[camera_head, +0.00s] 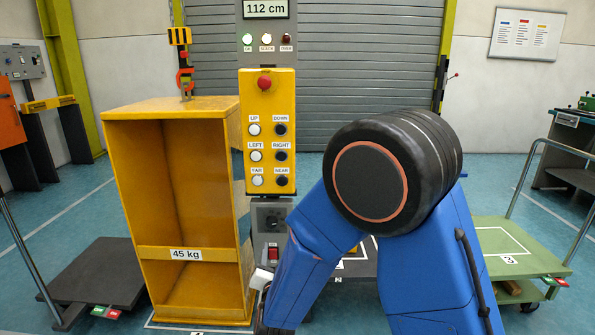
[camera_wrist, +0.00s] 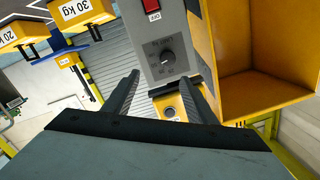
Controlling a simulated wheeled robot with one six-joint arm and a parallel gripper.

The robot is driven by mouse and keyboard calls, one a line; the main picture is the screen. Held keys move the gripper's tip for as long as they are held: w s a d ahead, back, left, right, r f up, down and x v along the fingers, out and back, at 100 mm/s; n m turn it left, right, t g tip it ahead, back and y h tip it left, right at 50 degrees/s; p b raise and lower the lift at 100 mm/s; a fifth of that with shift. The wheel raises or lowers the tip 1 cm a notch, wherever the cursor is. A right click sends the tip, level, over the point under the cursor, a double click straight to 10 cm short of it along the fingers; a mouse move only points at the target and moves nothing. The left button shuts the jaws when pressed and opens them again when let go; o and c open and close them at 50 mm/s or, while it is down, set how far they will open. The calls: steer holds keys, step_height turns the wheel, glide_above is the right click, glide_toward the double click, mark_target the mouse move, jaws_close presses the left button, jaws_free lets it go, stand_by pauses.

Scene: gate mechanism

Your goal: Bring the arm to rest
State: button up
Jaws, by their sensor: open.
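My blue arm (camera_head: 440,265) fills the lower right middle of the head view, bent at a large black joint (camera_head: 395,170). It hides part of the floor and whatever lies behind it. My gripper (camera_wrist: 159,72) is open in the wrist view, with its two dark fingers spread and nothing held between them. Its fingers point toward a grey control box with a black rotary knob (camera_wrist: 167,57); I cannot tell how far off it is.
A yellow push-button panel (camera_head: 267,125) stands above the grey box (camera_head: 268,225), under a "112 cm" display (camera_head: 265,9). A tall open yellow crate marked 45 kg (camera_head: 185,205) stands close on the left. Carts stand left (camera_head: 95,275) and right (camera_head: 515,248).

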steer(key=s+d+r+n+g+y, duration=0.1)
steer(key=s+d+r+n+g, duration=0.15)
steer(key=d+r, duration=0.4)
steer(key=s+d+r+n+g+y, duration=0.15)
steer(key=s+d+r+g, duration=0.25)
steer(key=d, duration=0.6)
steer(key=s+d+g+h, duration=0.1)
steer(key=s+d+g, duration=0.1)
steer(key=s+d, duration=0.4)
steer(key=s+d+g+h, duration=0.1)
steer(key=s+d+g, duration=0.1)
steer(key=s+d, duration=0.5)
steer(key=s+d+g+h, duration=0.1)
steer(key=s+d, duration=0.6)
steer(key=s, duration=0.9)
steer(key=shift+s+f+g+h, duration=0.15)
steer(key=shift+f+g+h, duration=0.2)
steer(key=shift+g, duration=0.3)
steer(key=shift+a, duration=0.1)
